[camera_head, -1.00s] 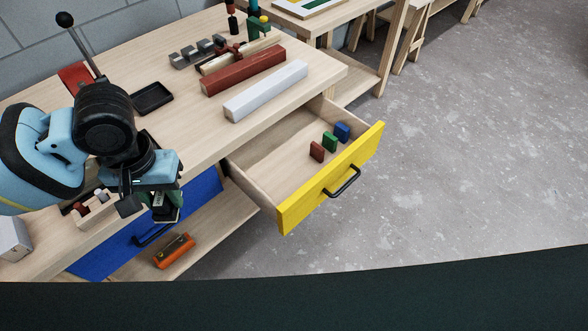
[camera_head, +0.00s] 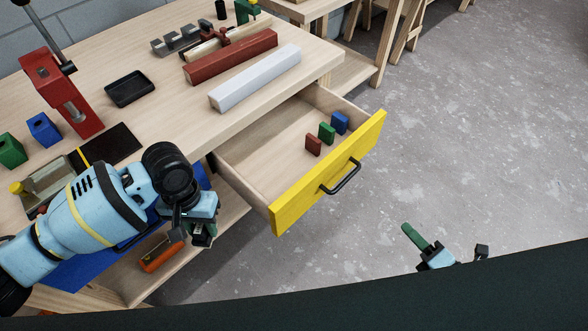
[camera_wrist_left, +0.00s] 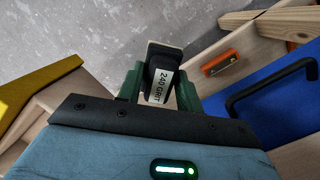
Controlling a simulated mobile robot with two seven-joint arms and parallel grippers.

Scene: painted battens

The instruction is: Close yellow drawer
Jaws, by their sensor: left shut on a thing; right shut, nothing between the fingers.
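The yellow drawer (camera_head: 334,172) is pulled out from the workbench, with a black handle (camera_head: 341,176) on its front. Small red, green and blue blocks (camera_head: 327,133) sit inside it. My left gripper (camera_head: 203,236) is left of the drawer, in front of the bench. In the left wrist view it is shut on a black sanding block (camera_wrist_left: 161,75) labelled "240 GRIT". The drawer's yellow front (camera_wrist_left: 35,82) shows at the left of that view. My right gripper (camera_head: 414,236) is shut and empty at the lower right, over the floor and apart from the drawer.
The blue drawer (camera_wrist_left: 275,100) is beside my left gripper, with an orange tool (camera_wrist_left: 219,63) on the shelf below. The bench top holds a white bar (camera_head: 255,78), a red bar (camera_head: 231,60) and a black tray (camera_head: 130,88). Floor (camera_head: 470,140) right of the yellow drawer is clear.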

